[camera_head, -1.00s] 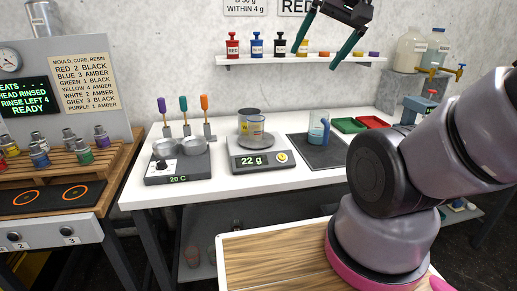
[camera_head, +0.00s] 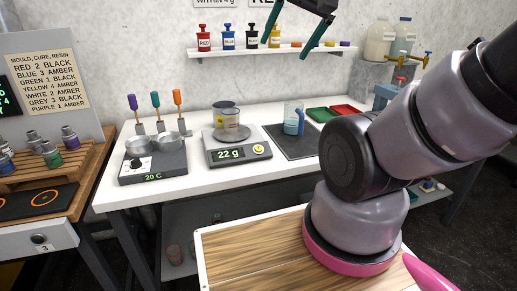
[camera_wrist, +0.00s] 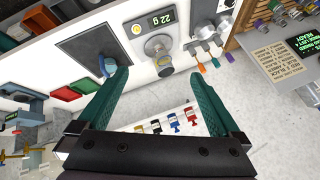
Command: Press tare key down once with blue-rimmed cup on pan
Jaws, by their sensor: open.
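The scale (camera_head: 238,157) stands on the white bench and its display reads 22 g. The round yellow key (camera_head: 258,149) is at the right of its front panel and looks unpressed; it also shows in the wrist view (camera_wrist: 137,29). My gripper (camera_head: 285,47) is open and empty, high above the back of the bench near the shelf. In the wrist view the gripper (camera_wrist: 160,77) has the scale beyond its fingertips.
A clear jug with a blue handle (camera_head: 293,118) stands on a dark mat right of the scale. A hotplate with two pans (camera_head: 152,162) and upright tools stands left. A bottle shelf (camera_head: 260,52) is on the wall behind. A wooden-topped tray (camera_head: 255,258) is in front.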

